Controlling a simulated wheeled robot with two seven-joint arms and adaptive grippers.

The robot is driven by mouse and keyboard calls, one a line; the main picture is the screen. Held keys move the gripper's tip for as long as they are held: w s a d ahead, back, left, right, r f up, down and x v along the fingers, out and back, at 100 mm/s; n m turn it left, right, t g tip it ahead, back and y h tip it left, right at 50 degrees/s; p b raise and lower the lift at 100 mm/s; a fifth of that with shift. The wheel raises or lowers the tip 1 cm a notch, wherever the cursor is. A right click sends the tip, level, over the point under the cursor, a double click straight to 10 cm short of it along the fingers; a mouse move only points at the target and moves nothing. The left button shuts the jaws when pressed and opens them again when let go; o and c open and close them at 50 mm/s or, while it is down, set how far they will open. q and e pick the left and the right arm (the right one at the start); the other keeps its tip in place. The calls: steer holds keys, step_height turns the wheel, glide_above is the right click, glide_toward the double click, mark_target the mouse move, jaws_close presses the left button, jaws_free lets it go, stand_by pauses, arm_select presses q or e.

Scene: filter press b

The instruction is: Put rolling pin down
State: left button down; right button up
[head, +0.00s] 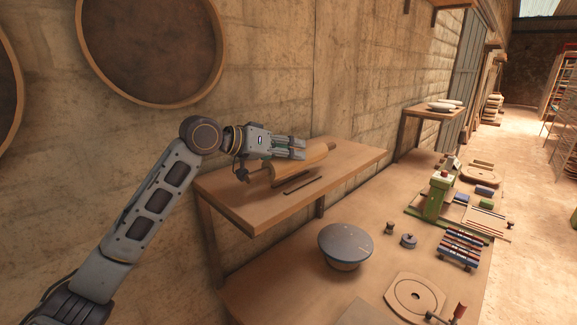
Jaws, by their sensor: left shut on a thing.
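The wooden rolling pin (290,170) is at the small raised wooden shelf (252,211) by the wall. It lies roughly level, one end toward the wall on the right. My left gripper (302,149) comes in from the left and is shut on the rolling pin from above, covering its upper part. I cannot tell whether the pin touches the shelf or is just above it. My right gripper is not in view.
A thin dark strip (302,185) lies on the shelf beside the pin. Below is a workbench (278,290) with a dark round bowl (345,244), a green press (437,193) and a rack of coloured rods (462,246). The shelf's front left is clear.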

arm_select(q)
steer(key=shift+f, duration=0.25)
step_height(320, 180, down, 2)
steer(key=shift+f, duration=0.55)
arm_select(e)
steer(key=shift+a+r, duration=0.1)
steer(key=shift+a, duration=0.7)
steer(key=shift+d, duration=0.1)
arm_select(q)
steer(key=shift+f, duration=0.15)
steer(key=c, duration=1.1)
jaws_free()
steer(key=shift+f, duration=0.1)
steer(key=shift+c, duration=0.2)
steer(key=o, duration=0.4)
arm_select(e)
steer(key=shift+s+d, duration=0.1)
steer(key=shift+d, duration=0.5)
